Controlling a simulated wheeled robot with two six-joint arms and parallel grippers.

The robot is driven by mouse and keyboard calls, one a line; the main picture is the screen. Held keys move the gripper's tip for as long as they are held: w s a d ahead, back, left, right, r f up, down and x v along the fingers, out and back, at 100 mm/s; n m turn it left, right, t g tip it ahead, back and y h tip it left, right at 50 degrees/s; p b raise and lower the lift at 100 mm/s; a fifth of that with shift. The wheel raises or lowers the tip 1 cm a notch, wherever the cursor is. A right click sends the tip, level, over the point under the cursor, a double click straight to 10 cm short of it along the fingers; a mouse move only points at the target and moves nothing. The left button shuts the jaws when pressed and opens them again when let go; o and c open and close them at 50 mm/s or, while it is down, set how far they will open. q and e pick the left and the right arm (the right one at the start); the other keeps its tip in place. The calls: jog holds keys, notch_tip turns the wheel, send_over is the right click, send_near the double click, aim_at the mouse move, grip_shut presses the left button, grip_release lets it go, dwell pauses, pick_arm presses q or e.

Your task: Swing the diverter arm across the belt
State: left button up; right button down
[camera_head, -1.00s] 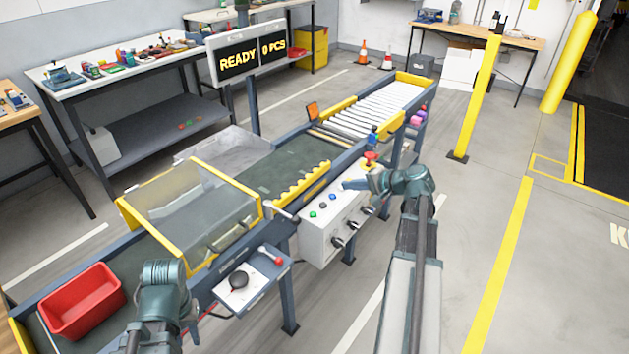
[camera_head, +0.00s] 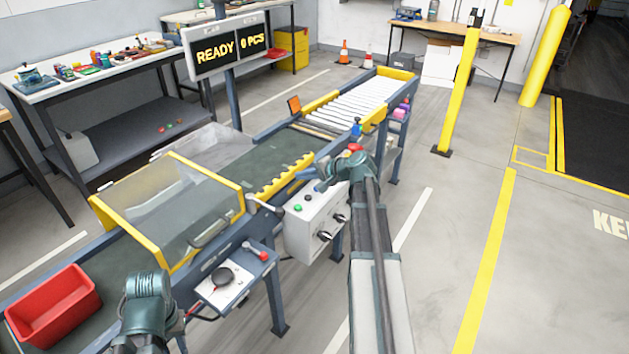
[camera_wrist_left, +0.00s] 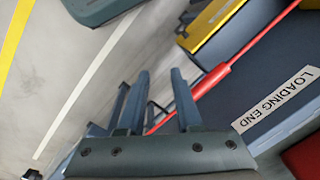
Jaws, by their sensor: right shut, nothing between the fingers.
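A yellow serrated bar (camera_head: 280,175), which looks like the diverter arm, lies along the near side of the dark green belt (camera_head: 225,178) in the head view. My right gripper (camera_head: 306,178) is shut and empty, above the control box and close to the bar's right end. I cannot tell whether it touches the bar. My left gripper is low at the left in the head view, its fingers not clear there. In the left wrist view its two fingers (camera_wrist_left: 160,82) stand apart with nothing held between them.
A control box (camera_head: 312,222) with buttons and knobs hangs on the belt's near side. A clear yellow-framed cover (camera_head: 170,210) spans the belt. A red bin (camera_head: 55,305) sits at its left end, white rollers (camera_head: 350,105) at the far end.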

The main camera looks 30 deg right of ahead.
jog(key=shift+w+a, duration=0.3)
jog(key=shift+w, duration=0.4)
jog(key=shift+w, duration=0.1)
jog(key=shift+w+n+y, duration=0.3)
jog(key=shift+w, duration=0.25)
jog(key=w+n+g+y, duration=0.1)
jog(key=w, duration=0.1)
jog(key=w+a+n+y, duration=0.1)
jog(key=w, duration=0.1)
jog(key=w+a+n+g+y, duration=0.1)
jog(key=w, duration=0.1)
jog(key=shift+n+g, duration=0.3)
jog(key=shift+n, duration=0.1)
jog(key=w+a+n+g+y, duration=0.1)
jog(key=w+a+n, duration=0.1)
jog(key=w+a+n+g+y, duration=0.1)
jog(key=w+a+n+g, duration=0.1)
jog(key=shift+w+a+y, duration=0.15)
jog(key=shift+y, duration=0.15)
jog(key=shift+w+a+r, duration=0.1)
jog(key=shift+w+a, duration=0.25)
jog(key=shift+a, duration=0.35)
jog(key=shift+a, duration=0.15)
